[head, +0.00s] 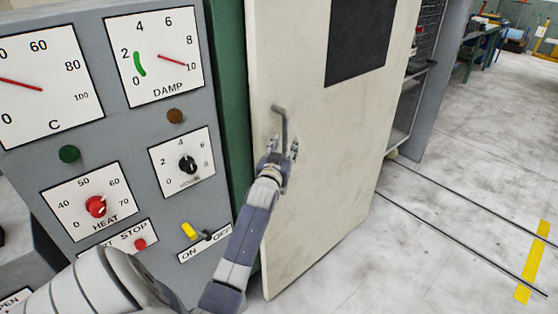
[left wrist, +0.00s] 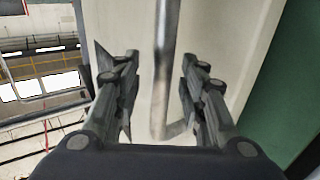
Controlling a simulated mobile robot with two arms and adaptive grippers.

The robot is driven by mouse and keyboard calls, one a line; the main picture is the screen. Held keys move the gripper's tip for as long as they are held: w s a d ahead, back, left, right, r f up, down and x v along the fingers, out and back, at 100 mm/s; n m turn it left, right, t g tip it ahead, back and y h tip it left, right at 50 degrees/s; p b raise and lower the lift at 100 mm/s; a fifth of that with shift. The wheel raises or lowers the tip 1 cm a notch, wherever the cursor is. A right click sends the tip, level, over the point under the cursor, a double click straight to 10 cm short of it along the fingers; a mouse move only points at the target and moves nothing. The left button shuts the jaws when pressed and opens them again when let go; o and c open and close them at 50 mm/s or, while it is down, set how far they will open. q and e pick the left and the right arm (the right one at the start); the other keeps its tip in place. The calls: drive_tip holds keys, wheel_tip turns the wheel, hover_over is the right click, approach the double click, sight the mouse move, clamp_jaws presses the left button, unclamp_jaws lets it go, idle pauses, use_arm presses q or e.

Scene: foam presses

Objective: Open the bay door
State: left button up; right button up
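The bay door (head: 335,150) is a tall cream panel with a dark window (head: 360,35) in its upper part. A grey bent bar handle (head: 283,122) stands out near its left edge. In the head view my left gripper (head: 281,152) is at the lower part of this handle. In the left wrist view the open fingers of my left gripper (left wrist: 160,85) stand on either side of the handle bar (left wrist: 167,45), with gaps on both sides. The door surface (left wrist: 140,20) lies behind the bar. My right gripper is not in view.
A grey control panel (head: 120,200) with gauges, knobs and switches stands left of the door, close to my left arm. A green frame (head: 228,100) lies between them. Shelving (head: 410,95) stands right of the door.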

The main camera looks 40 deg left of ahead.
use_arm(q)
drive_tip(key=v, duration=0.9)
drive_tip(key=shift+s+d, duration=0.15)
drive_tip(key=s+d+f+m+g+h+b, duration=0.15)
drive_tip(key=d+f, duration=0.25)
drive_tip(key=f, duration=0.7)
drive_tip(key=d+f+m+g+h, duration=0.15)
drive_tip(key=d+f, duration=0.25)
drive_tip(key=f, duration=0.7)
drive_tip(key=s+d+f+m+g+h, duration=0.1)
drive_tip(key=d+f+g+h, duration=0.2)
drive_tip(key=f, duration=0.8)
drive_tip(key=s+d+f+m+g+h+b, duration=0.1)
drive_tip(key=s+d+f+g, duration=0.1)
drive_tip(key=s+d+f, duration=0.6)
drive_tip(key=s+d+f+m+g+h+b, duration=0.1)
drive_tip(key=s+d+f, duration=0.1)
drive_tip(key=s+f, duration=0.7)
drive_tip(key=s+d+f+g, duration=0.1)
drive_tip(key=s+f+g, duration=0.1)
drive_tip(key=s+f, duration=0.3)
drive_tip(key=s+d+f+m+g, duration=0.1)
drive_tip(key=s+f, duration=0.4)
drive_tip(key=s, duration=0.7)
drive_tip(key=s+d+f+m+g, duration=0.1)
drive_tip(key=s+d+f+g, duration=0.1)
drive_tip(key=s+f, duration=0.3)
drive_tip(key=s, duration=0.4)
drive_tip(key=shift+g+h+b, duration=0.35)
drive_tip(key=shift+g+h, duration=0.05)
